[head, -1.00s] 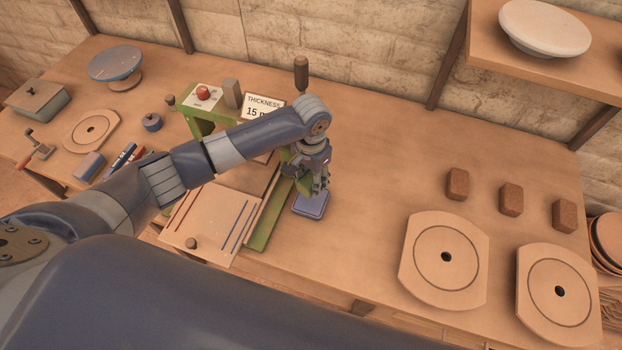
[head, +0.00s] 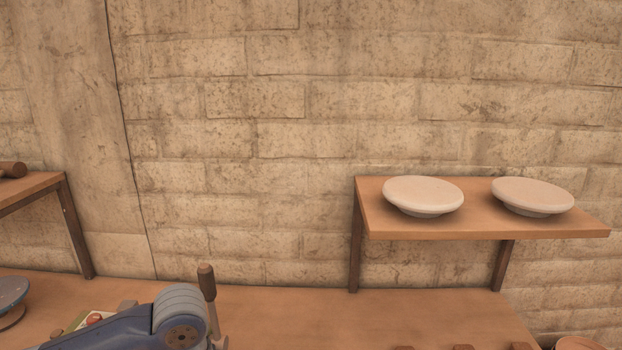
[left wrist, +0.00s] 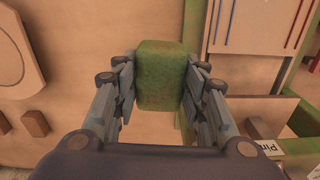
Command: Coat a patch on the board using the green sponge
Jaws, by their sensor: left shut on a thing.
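In the left wrist view my left gripper (left wrist: 161,85) is shut on the green sponge (left wrist: 161,70), with one finger against each side of it. The sponge's underside is hidden from this camera. A pale board with red and blue lines (left wrist: 266,25) shows at the upper right of the left wrist view. In the head view only a bent joint of my left arm shows at the bottom; the gripper and sponge are out of that picture. My right gripper is in neither view.
The head view shows a wall shelf (head: 485,235) with two pale dishes (head: 423,194) (head: 532,196). A wooden handle (head: 206,282) stands beside my arm. A round board (left wrist: 15,60) lies at the left of the wrist view.

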